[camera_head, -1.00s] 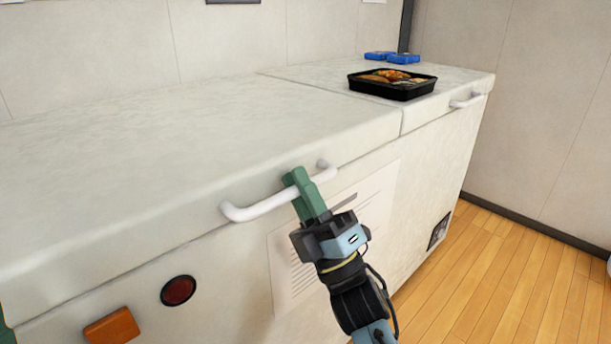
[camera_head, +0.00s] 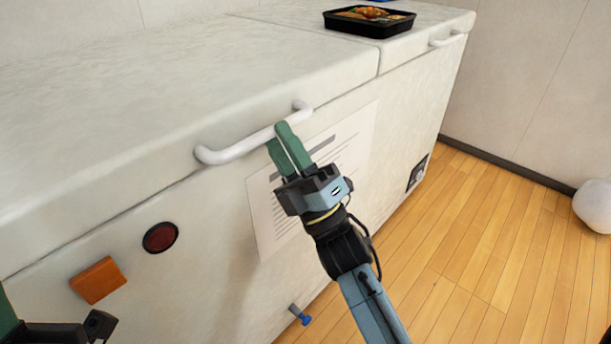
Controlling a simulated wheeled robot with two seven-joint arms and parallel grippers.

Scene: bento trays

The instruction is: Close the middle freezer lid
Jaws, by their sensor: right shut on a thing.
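The middle freezer lid (camera_head: 150,110) is a pale, mottled slab lying flat on the white freezer body, with only a thin dark seam beneath its front edge. Its white bar handle (camera_head: 235,149) runs along the front. My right gripper (camera_head: 281,138) is at the right part of this handle, its green fingers shut on the bar. Part of my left gripper (camera_head: 8,318) shows in the bottom left corner, away from the handle. Its fingertips are mostly out of frame.
A black bento tray (camera_head: 369,31) with food sits on the adjoining right lid (camera_head: 410,42), which has its own handle (camera_head: 447,40). A red round light (camera_head: 160,237) and an orange block (camera_head: 98,280) are on the freezer front. Wooden floor (camera_head: 480,240) lies open at right.

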